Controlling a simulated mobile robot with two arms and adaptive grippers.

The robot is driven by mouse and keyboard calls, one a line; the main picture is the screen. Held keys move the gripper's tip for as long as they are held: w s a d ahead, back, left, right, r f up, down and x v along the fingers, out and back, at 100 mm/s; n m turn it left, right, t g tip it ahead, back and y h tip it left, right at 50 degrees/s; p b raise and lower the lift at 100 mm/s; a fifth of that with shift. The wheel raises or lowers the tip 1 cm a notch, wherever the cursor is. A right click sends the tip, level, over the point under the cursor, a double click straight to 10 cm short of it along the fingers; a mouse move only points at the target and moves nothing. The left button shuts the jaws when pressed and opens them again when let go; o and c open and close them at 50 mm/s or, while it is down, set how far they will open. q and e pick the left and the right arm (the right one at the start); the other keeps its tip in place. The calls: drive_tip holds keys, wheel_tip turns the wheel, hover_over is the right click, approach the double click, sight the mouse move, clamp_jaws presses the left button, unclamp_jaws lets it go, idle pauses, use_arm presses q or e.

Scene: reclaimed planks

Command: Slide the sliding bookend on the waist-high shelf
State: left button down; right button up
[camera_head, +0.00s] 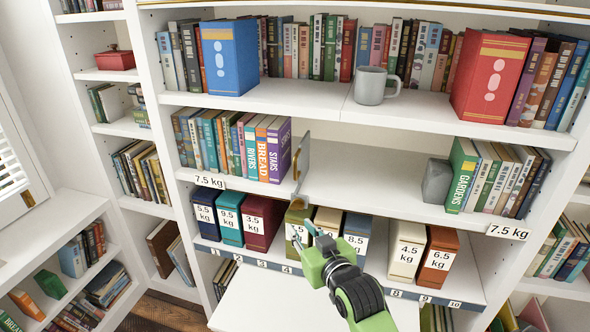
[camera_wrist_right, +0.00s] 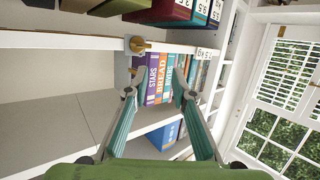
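The sliding bookend (camera_head: 301,163) is an upright thin grey plate with a tan edge on the middle shelf (camera_head: 365,190). It stands just right of the left book row, beside the purple STARS book (camera_head: 279,150). I cannot tell whether they touch. In the right wrist view, the bookend (camera_wrist_right: 136,68) shows a brass knob at the shelf edge, beyond the left finger. My right gripper (camera_head: 303,232) is green, below and in front of the bookend. In the right wrist view, the gripper (camera_wrist_right: 155,90) has its fingers apart with nothing between them. My left gripper is out of view.
The middle shelf is bare from the bookend to a grey block (camera_head: 437,181) beside the GARDENS book (camera_head: 461,176). Weight-labelled boxes (camera_head: 262,222) stand on the shelf below, close to my right gripper. A grey mug (camera_head: 371,86) stands on the shelf above.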

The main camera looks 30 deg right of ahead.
sight(296, 170)
drive_tip(key=w+d+r+m+t+h, duration=0.1)
drive_tip(key=w+d+r+t+h, duration=0.2)
drive_tip(key=r, duration=0.4)
drive_tip(key=shift+y, duration=0.6)
drive_tip(key=p+x, duration=0.1)
drive_tip(key=x, duration=0.2)
drive_tip(key=d+p+x, duration=0.1)
drive_tip(key=x, duration=0.3)
drive_tip(key=p+x, duration=0.1)
drive_tip(key=x, duration=0.3)
drive_tip(key=shift+s+d+f, duration=0.1)
drive_tip(key=shift+d+f, duration=0.1)
drive_tip(key=shift+x, duration=0.85)
drive_tip(key=shift+f, duration=0.1)
clamp_jaws()
